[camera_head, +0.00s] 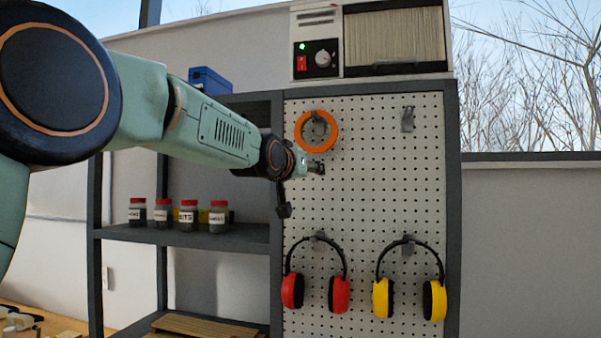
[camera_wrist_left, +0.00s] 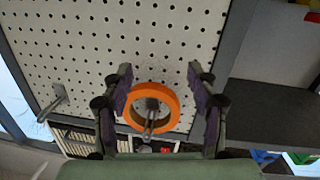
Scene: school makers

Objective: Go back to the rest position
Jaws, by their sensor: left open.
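My left gripper (camera_head: 303,188) reaches in from the left in the head view, in front of the pegboard (camera_head: 375,190). Its two fingers are spread wide with nothing between them in the head view. An orange ring (camera_head: 300,132) hangs on a hook just above the gripper. In the left wrist view the open fingers (camera_wrist_left: 158,72) frame the ring (camera_wrist_left: 172,104) on its hook; neither finger is seen to close on it. My right gripper is in neither view.
Red earmuffs (camera_head: 340,295) and yellow earmuffs (camera_head: 383,298) hang lower on the board. A bare hook (camera_head: 407,120) is at upper right. Several red-lidded jars (camera_head: 188,216) stand on the shelf (camera_head: 190,238) at left. A white machine (camera_head: 318,42) sits on top.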

